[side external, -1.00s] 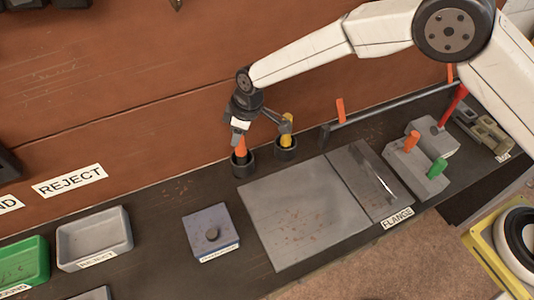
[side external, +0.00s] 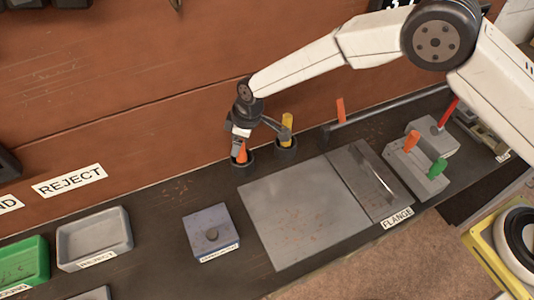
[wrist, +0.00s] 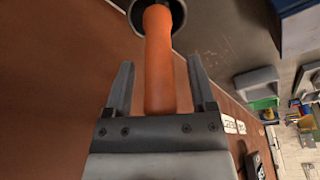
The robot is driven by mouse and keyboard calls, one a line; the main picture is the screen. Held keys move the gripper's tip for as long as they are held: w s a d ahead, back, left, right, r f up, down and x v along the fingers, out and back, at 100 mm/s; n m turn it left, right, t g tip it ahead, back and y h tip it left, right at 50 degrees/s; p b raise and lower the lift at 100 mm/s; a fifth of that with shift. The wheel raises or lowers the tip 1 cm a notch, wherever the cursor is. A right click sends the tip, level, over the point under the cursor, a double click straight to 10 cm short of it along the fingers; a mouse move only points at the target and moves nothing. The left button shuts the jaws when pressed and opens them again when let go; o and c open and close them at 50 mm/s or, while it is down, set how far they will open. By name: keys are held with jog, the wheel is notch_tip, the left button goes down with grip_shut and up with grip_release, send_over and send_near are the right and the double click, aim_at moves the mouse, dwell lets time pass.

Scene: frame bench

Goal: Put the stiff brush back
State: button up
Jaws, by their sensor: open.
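An orange handle (side external: 241,155) stands in a dark round cup (side external: 243,164) by the back wall. A yellow handle (side external: 286,125) stands in a second dark cup (side external: 285,155) just right of it. The bristles of both are hidden, so I cannot tell which is the stiff brush. My gripper (side external: 258,137) is open, low over the cups. In the wrist view my gripper (wrist: 159,64) has the orange handle (wrist: 160,60) between its spread fingers, with gaps on both sides. The rim of the cup (wrist: 178,10) shows beyond the handle.
A grey plate (side external: 300,215) lies in front of the cups. A grey reject tray (side external: 94,238) and green tray (side external: 22,262) are at far left. A block with orange and green pegs (side external: 415,170) is at right.

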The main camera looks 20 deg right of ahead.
jog(key=shift+r, duration=0.1)
jog(key=v, duration=1.2)
jog(key=shift+d, duration=0.15)
dwell(0.6)
jog(key=s+d+r+m+t+h, duration=0.1)
jog(key=s+d+m, duration=0.4)
jog(key=d, duration=0.7)
jog(key=s+d+r+m+h, duration=0.1)
jog(key=s+d+m, duration=0.2)
jog(key=s+d, duration=0.65)
jog(key=s+d+f+m, duration=0.1)
jog(key=s+d+m, duration=0.2)
jog(key=s+d, duration=0.3)
jog(key=shift+s+d, duration=0.2)
jog(key=shift+d, duration=0.8)
jog(key=shift+o, duration=0.2)
